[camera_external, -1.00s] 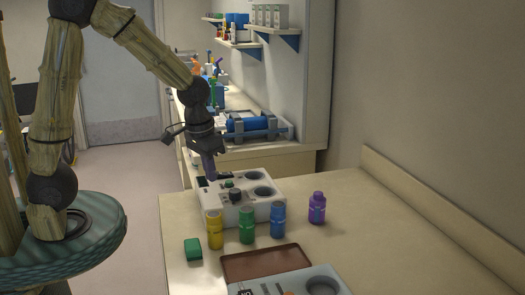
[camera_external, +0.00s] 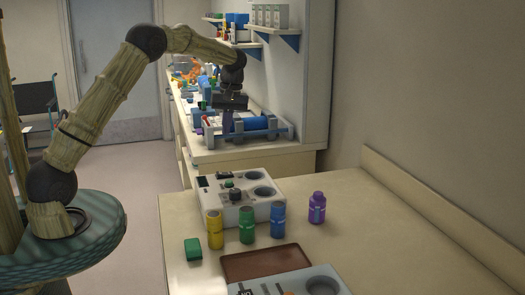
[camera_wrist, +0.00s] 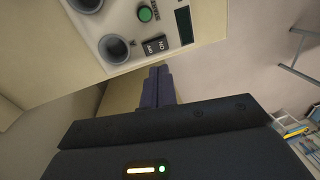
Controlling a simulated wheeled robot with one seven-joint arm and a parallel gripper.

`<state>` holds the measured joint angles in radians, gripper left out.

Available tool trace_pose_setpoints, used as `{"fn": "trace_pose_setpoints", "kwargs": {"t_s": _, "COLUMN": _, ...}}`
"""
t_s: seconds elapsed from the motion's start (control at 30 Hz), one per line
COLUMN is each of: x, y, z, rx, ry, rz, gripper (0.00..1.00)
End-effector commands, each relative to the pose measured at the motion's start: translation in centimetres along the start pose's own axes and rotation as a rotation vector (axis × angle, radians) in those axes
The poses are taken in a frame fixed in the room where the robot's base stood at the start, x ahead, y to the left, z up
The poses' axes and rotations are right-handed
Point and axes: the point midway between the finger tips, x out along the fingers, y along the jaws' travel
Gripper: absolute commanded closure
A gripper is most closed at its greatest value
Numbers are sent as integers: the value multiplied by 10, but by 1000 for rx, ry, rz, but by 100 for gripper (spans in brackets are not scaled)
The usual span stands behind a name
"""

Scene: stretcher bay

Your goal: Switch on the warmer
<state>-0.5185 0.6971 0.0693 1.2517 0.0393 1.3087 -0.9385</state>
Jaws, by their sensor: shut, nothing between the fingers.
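The warmer (camera_external: 240,211) is a pale box on the near counter, with round wells, a green button (camera_external: 229,184) and a dark display (camera_external: 203,182) on its top. In the wrist view the warmer (camera_wrist: 119,21) is at the top, with its green button (camera_wrist: 145,14), a black rocker switch (camera_wrist: 156,45) and an unlit-looking display (camera_wrist: 184,25). I cannot tell the rocker's position. My gripper (camera_external: 228,128) is shut and empty, raised behind the warmer and clear of it. Its dark fingers (camera_wrist: 158,88) show shut together in the wrist view.
Yellow (camera_external: 215,230), green (camera_external: 247,226) and blue (camera_external: 278,220) bottles stand before the warmer, and a purple bottle (camera_external: 317,208) to its right. A green block (camera_external: 193,249) and brown tray (camera_external: 265,262) lie nearer. A rack with a blue cylinder (camera_external: 255,124) is on the rear counter.

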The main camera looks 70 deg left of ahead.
Motion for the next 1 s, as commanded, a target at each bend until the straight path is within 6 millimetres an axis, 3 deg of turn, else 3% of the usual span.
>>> {"fn": "trace_pose_setpoints", "kwargs": {"t_s": 0.13, "x": 0, "y": -2, "z": -16, "rx": -65, "ry": -7, "rz": -14, "gripper": 100}}
{"fn": "trace_pose_setpoints", "kwargs": {"t_s": 0.57, "x": 2, "y": -3, "z": -16, "rx": -71, "ry": -8, "rz": -17, "gripper": 100}}
{"fn": "trace_pose_setpoints", "kwargs": {"t_s": 0.77, "x": 22, "y": -4, "z": -16, "rx": -71, "ry": -10, "rz": -20, "gripper": 100}}
{"fn": "trace_pose_setpoints", "kwargs": {"t_s": 1.0, "x": 62, "y": -5, "z": -15, "rx": -70, "ry": -11, "rz": -20, "gripper": 100}}
